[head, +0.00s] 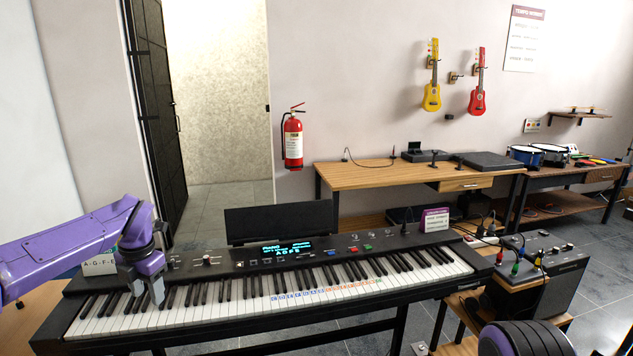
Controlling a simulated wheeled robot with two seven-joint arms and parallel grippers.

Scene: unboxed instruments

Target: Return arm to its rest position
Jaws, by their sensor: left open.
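My left arm comes in from the left, and its gripper (149,293) is over the left end of the keyboard (240,318). The fingers point down at the keys and are apart, with nothing between them. I cannot tell whether the fingertips touch the keys. The keyboard is black with white and black keys, coloured letter labels along the middle keys and a lit display (287,250). My right gripper is not in view; a dark rounded part with a purple edge shows at the bottom right.
A small card (101,265) stands behind the keyboard's left end, partly hidden by my arm. An amplifier (545,270) with cables stands on the right. A wooden desk (375,180) is behind. A red fire extinguisher (293,140) and two small guitars hang on the wall.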

